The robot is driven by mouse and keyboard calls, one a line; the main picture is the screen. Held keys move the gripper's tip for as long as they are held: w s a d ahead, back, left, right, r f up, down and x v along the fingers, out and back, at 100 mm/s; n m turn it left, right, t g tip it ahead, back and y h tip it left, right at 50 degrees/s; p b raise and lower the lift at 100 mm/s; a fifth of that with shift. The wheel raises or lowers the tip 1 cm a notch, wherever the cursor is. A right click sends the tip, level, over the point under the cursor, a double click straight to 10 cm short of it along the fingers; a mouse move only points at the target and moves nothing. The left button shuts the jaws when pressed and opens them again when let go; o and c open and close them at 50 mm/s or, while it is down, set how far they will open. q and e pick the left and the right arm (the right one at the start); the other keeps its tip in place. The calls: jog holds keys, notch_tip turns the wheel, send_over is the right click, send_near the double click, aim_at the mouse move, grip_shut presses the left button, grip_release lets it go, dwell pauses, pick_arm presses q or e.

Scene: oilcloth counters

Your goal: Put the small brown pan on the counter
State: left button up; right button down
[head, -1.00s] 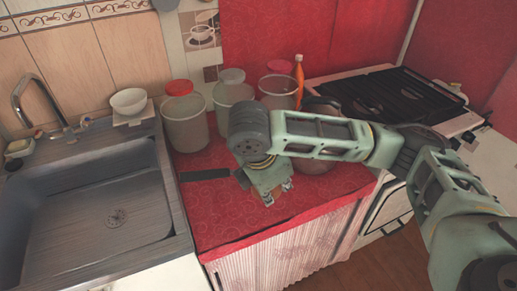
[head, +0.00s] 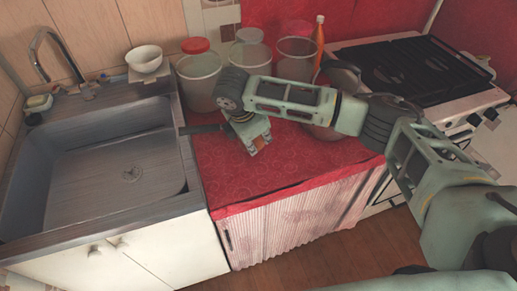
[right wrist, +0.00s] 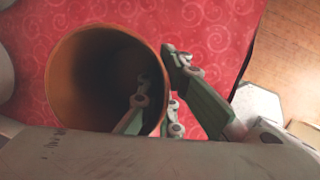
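The small brown pan (right wrist: 62,90) shows in the right wrist view as a round vessel with an orange-brown rim and a dark inside. My right gripper (right wrist: 163,82) is open there, its fingers apart and overlapping the pan's right side; I cannot tell whether they touch it. In the head view my right gripper (head: 261,145) points down over the red counter (head: 240,180), empty as far as I can see. A dark vessel (head: 322,132) stands partly hidden by my forearm; I cannot tell if it is the same pan. My left gripper is out of view.
A sink (head: 110,165) is at the left, a black-topped stove (head: 425,68) at the right. Clear jars (head: 202,82) and an orange bottle (head: 319,35) stand at the back. A dark long object (head: 203,128) lies near the sink edge. The counter's front part is clear.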

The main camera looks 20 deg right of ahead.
aim_at(257, 148)
jog(key=shift+f, duration=1.65)
jog(key=shift+f, duration=0.1)
jog(key=c, duration=1.9)
grip_release()
jog(key=shift+s+f, duration=0.1)
jog(key=shift+c, duration=0.2)
jog(key=v, duration=1.2)
jog(key=shift+s, duration=0.1)
